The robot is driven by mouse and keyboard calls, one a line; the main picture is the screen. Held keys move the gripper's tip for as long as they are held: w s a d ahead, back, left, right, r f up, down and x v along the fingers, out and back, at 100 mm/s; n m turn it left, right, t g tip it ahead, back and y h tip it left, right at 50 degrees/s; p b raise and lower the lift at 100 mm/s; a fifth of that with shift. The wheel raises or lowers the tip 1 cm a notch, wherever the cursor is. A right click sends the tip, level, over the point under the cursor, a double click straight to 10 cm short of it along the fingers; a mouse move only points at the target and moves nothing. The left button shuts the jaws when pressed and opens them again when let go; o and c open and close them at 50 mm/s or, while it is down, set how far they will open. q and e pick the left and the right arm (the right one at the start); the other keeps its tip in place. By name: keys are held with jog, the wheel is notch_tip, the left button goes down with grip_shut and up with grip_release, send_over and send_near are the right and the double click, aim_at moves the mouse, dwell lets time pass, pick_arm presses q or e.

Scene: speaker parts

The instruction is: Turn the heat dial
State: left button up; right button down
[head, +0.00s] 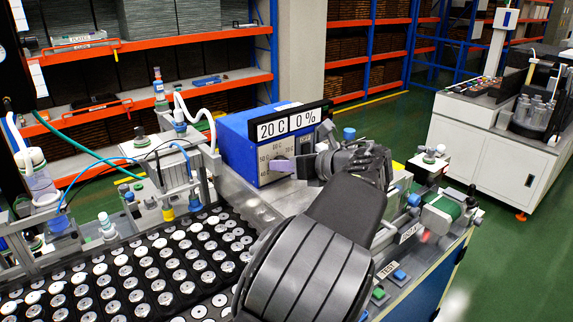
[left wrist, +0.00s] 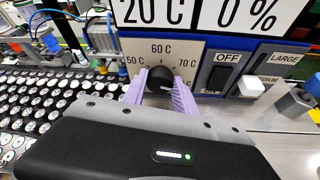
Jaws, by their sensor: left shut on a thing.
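The heat dial (left wrist: 160,76) is a black round knob on the pale front panel of a blue box (head: 236,143). Marks of 50 C, 60 C and 70 C surround it in the left wrist view. My left gripper (left wrist: 160,88) has its two lilac fingers on either side of the dial, shut on it. In the head view my left gripper (head: 284,165) reaches the box's front panel and mostly hides the dial. A display (head: 290,123) on top of the box reads 20 C and 0 %. My right gripper is in neither view.
Right of the dial are an OFF switch (left wrist: 217,79) and a white slider knob (left wrist: 250,87) by size labels. A black tray (head: 130,275) of round metal parts lies left of my arm. Bottles and hoses stand behind it. A white cabinet (head: 480,150) is at right.

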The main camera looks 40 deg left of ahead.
pick_arm(q)
grip_shut()
jog(key=shift+f+b, duration=0.1)
jog(key=shift+b, duration=0.2)
jog(key=shift+s+f+n+t+h+b, duration=0.1)
jog(key=shift+n+t+h+b, duration=0.2)
jog(key=shift+n+t+b, duration=0.55)
jog(key=n+t+b, duration=0.1)
jog(key=n+b, duration=0.1)
jog(key=b, duration=0.3)
jog(key=f+n+t+b, duration=0.1)
jog(key=n+b, duration=0.1)
jog(key=b, duration=0.3)
jog(key=shift+s+n+t+h, duration=0.15)
jog(key=shift+n+t+h, duration=0.15)
jog(key=shift+n+t, duration=0.05)
jog(key=n+t+b, duration=0.1)
jog(key=n+b, duration=0.1)
jog(key=b, duration=0.4)
jog(key=n+t+b, duration=0.1)
jog(key=n+b, duration=0.1)
jog(key=b, duration=0.5)
jog(key=n+t+y+b, duration=0.1)
jog(key=n+b, duration=0.2)
jog(key=b, duration=0.4)
jog(key=shift+s+a+t, duration=0.15)
jog(key=shift+t, duration=0.15)
jog(key=shift+r+n+b, duration=0.25)
jog(key=shift+n+b, duration=0.25)
jog(key=shift+b, duration=0.35)
